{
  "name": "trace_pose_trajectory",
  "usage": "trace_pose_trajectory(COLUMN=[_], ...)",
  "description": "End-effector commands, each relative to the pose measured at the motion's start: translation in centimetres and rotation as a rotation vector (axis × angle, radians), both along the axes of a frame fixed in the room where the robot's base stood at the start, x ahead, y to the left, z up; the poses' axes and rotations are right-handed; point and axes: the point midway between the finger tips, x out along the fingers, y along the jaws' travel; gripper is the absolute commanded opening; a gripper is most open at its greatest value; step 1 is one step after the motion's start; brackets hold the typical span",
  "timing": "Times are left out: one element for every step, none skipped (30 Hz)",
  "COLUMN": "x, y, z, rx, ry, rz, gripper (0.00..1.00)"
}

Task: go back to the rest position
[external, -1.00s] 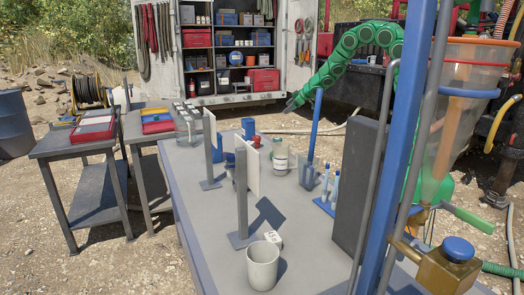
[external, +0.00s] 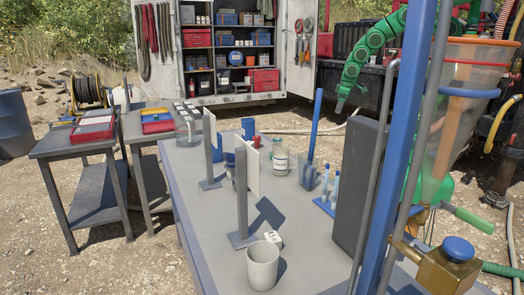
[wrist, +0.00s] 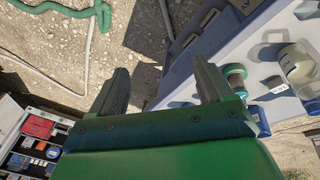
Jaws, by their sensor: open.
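My green arm rises behind the dark upright panel, and my gripper (external: 340,106) hangs downward in the air past the far right part of the grey table (external: 200,240). In the wrist view my gripper (wrist: 158,66) has its two dark fingers wide apart. Only sandy ground and the table's edge show between them, so it is empty. It is apart from the things on the table.
A tall blue post (external: 314,125), a white jar (external: 280,158), a blue cup (external: 248,127) and a beige cup (external: 262,266) stand on the table. The dark panel (external: 358,185) stands at right. An open tool cabinet (external: 229,45) is behind.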

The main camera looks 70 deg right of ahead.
Motion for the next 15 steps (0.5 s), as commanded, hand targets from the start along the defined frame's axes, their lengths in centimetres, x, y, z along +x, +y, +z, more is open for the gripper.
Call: trace_pose_trajectory(x=[-1.7, -2.8, -4.3, -5.4, -6.5, -8.0, -9.1, -10.1, -11.4, -12.3, -13.1, -14.0, -14.6, -15.2, -15.8], y=[1.2, 1.9, 2.8, 3.5, 4.1, 5.0, 5.6, 6.2, 7.0, 7.5, 7.9, 8.5, 8.8, 9.1, 9.4], z=[0.2, 0.2, 0.4, 0.5, 0.6, 0.8, 1.0, 1.2, 1.4, 1.6, 1.7, 1.8, 1.9, 2.0, 2.1], rx=[0.024, 0.039, 0.058, 0.072, 0.085, 0.104, 0.116, 0.129, 0.146, 0.157, 0.168, 0.180, 0.189, 0.196, 0.205], ry=[0.032, 0.054, 0.082, 0.108, 0.131, 0.168, 0.190, 0.215, 0.241, 0.261, 0.283, 0.303, 0.317, 0.330, 0.343], rz=[0.004, 0.005, 0.009, 0.011, 0.018, 0.024, 0.030, 0.037, 0.045, 0.052, 0.058, 0.067, 0.072, 0.077, 0.081], gripper=[0.79, 0.79, 0.79, 0.79, 0.79, 0.79, 0.79, 0.79, 0.79, 0.79, 0.79, 0.79, 0.79, 0.79, 0.79])
